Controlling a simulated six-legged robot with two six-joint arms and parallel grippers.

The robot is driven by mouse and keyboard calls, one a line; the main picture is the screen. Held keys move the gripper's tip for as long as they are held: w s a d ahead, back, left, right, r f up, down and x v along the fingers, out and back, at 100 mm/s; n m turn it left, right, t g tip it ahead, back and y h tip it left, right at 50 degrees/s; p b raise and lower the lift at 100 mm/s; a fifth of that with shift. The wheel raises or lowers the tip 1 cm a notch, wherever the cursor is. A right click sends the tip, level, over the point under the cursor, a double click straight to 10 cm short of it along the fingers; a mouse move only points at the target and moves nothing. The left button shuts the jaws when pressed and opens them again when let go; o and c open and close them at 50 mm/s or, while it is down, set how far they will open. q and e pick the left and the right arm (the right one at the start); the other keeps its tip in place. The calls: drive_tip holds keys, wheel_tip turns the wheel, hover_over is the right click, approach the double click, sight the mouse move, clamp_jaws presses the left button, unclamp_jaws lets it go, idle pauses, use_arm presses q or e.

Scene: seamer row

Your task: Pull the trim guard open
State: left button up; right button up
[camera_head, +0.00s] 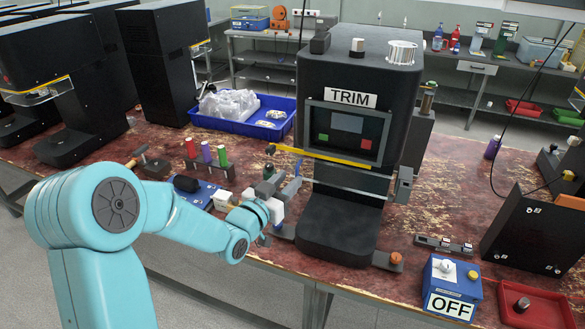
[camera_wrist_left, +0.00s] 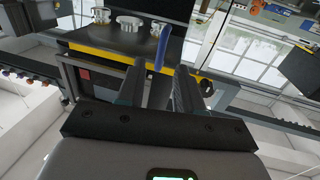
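The black machine labelled TRIM (camera_head: 349,97) stands upright on the red worn bench. Its trim guard (camera_head: 340,157) is a clear panel with a yellow top edge across the machine's front, below the screen; the yellow edge also shows in the left wrist view (camera_wrist_left: 110,54). A slim blue handle (camera_wrist_left: 161,47) stands between the fingertip lines of my left gripper (camera_wrist_left: 158,82), with gaps on both sides. In the head view, my left gripper (camera_head: 279,187) is at the guard's left side, its fingers apart. Contact with the handle cannot be told. My right gripper is not in view.
A blue box marked OFF (camera_head: 452,286) and a red tray (camera_head: 533,306) sit at the front right. Red, purple and green cylinders (camera_head: 206,153) stand left of my gripper. A blue bin (camera_head: 243,122) is behind.

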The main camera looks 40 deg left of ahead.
use_arm(q)
drive_tip(key=w, duration=0.3)
drive_tip(key=shift+p, duration=0.35)
drive_tip(key=shift+w, duration=0.1)
clamp_jaws()
idle(1.0)
